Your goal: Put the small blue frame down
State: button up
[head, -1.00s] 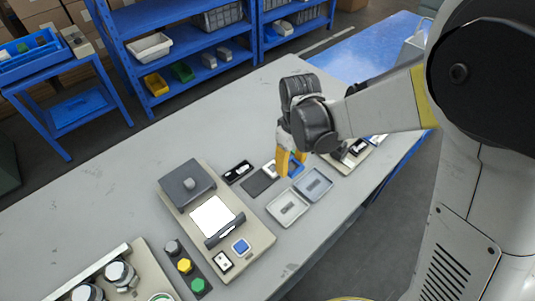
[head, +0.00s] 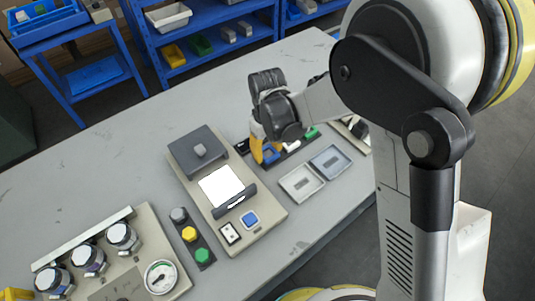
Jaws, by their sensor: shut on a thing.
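My gripper (head: 263,155), dark with yellow fingers, reaches down over the far right part of the grey table (head: 110,165). It is shut on the small blue frame (head: 271,156), which shows just right of the fingertips. The fingers hide part of the frame. I cannot tell whether the frame touches the surface under it or hangs a little above it.
Two shallow grey trays, one (head: 300,184) nearer and one (head: 331,162) farther right, lie in front of the gripper. A beige device with a white plate (head: 221,186) stands to the left. Dark mats with small white and green pieces (head: 312,133) lie beside the gripper.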

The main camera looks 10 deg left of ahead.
aim_at(267, 153)
jog(key=shift+f, duration=0.15)
jog(key=shift+f, duration=0.15)
jog(key=o, duration=0.7)
notch_tip(267, 153, up, 12)
jog(key=p, duration=0.5)
jog(key=d+r+m+t, duration=0.1)
jog(key=d+r+m, duration=0.1)
jog(key=d+r, duration=0.55)
jog(key=s+d+r+m+t, duration=0.3)
jog(key=s+d, duration=0.3)
jog(key=d, duration=0.5)
jog(key=s+d+r+m+t, duration=0.3)
jog(key=s+d+m, duration=0.2)
jog(key=d, duration=0.6)
jog(key=shift+s+d+r, duration=0.15)
jog(key=shift+s+r, duration=0.25)
jog(key=shift+s, duration=0.15)
